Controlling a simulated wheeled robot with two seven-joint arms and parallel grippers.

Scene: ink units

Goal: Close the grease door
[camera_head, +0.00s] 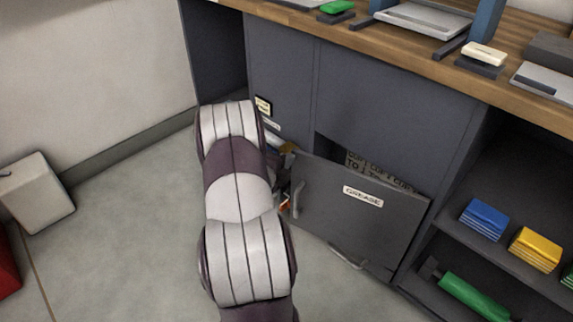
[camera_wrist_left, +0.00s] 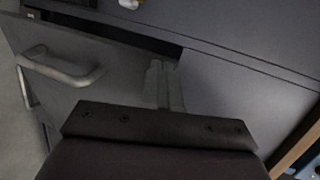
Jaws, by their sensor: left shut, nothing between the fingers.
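The grease door (camera_head: 335,220) is a dark grey panel with a white "GREASE" label, standing partly open from the cabinet front. A dark gap shows above its top edge, with lettered items visible inside. My left gripper (camera_head: 284,178) is beside the door's left edge, mostly hidden behind my own arm. In the left wrist view the gripper (camera_wrist_left: 163,82) is shut and empty, its fingers close to the grey panels; I cannot tell whether they touch. A metal handle (camera_wrist_left: 62,68) shows left of them. My right gripper is out of view.
A wooden worktop (camera_head: 405,55) with trays and blocks runs above the cabinet. An open shelf at right holds a blue block stack (camera_head: 485,218), a yellow stack (camera_head: 535,250) and a green roller (camera_head: 473,296). A white box (camera_head: 36,193) stands at left. Floor between is clear.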

